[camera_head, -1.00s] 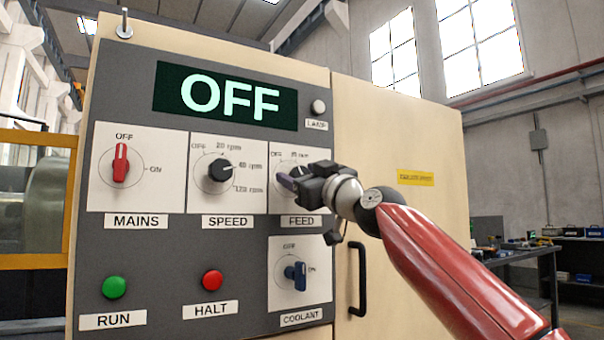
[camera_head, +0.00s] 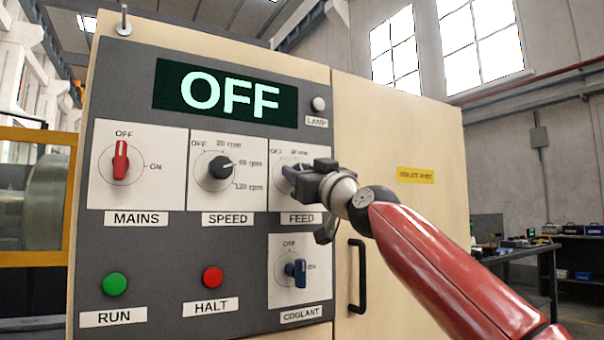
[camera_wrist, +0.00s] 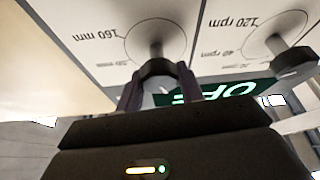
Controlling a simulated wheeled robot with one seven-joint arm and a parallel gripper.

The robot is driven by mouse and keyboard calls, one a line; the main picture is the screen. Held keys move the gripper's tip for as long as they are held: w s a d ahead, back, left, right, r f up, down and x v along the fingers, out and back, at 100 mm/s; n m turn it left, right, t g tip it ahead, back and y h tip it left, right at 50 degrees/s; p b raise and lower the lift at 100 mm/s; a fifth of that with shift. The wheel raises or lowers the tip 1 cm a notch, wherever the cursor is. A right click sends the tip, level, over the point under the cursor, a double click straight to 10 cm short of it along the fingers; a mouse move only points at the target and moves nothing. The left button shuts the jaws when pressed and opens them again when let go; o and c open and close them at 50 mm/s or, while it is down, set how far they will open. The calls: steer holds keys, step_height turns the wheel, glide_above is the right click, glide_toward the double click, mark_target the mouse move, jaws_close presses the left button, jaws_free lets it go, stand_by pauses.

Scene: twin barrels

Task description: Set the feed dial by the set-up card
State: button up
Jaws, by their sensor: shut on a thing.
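The feed dial is a dark round knob, seen from close up in the wrist view (camera_wrist: 157,72). Its scale there appears upside down, with 160 mm legible and another mm mark too blurred to read. My gripper (camera_head: 289,173) is at the feed plate (camera_head: 279,199) in the head view and covers the knob. In the wrist view my gripper's two fingers (camera_wrist: 158,84) are closed on either side of the knob. A pale mark shows on the knob's end, but I cannot tell which value it points to. No set-up card is recognisable in these frames.
The speed dial (camera_head: 220,168) is left of the feed plate, pointing near 40 rpm. The red mains switch (camera_head: 121,162) points to OFF. The blue coolant switch (camera_head: 296,269) sits just below my gripper. The display (camera_head: 226,95) reads OFF. A door handle (camera_head: 358,278) sticks out at right.

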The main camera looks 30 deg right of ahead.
steer(key=m+h, duration=0.2)
steer(key=m, duration=0.2)
steer(key=m+h, duration=0.3)
steer(key=m, duration=0.2)
steer(key=shift+d, duration=0.1)
steer(key=m+g+h+b, duration=0.1)
steer(key=m, duration=0.2)
steer(key=shift+d+f+m+h, duration=0.1)
steer(key=shift+f+m+h, duration=0.05)
steer(key=shift+m+h, duration=0.2)
steer(key=m, duration=0.2)
steer(key=m+g+h+b, duration=0.1)
steer(key=m, duration=0.1)
steer(key=shift+h+b, duration=0.25)
steer(key=shift+b, duration=0.05)
steer(key=m+g, duration=0.1)
steer(key=m, duration=0.2)
steer(key=m+g+p, duration=0.1)
steer(key=m, duration=0.2)
steer(key=shift+r+g+h, duration=0.2)
steer(key=shift+g+h, duration=0.1)
steer(key=m+g+p, duration=0.1)
steer(key=m, duration=0.1)
steer(key=shift+m, duration=0.35)
steer(key=shift+f+m+g, duration=0.2)
steer(key=shift+m+g, duration=0.2)
steer(key=shift+m, duration=0.7)
steer(key=shift+m+y+p, duration=0.3)
steer(key=shift+y, duration=0.1)
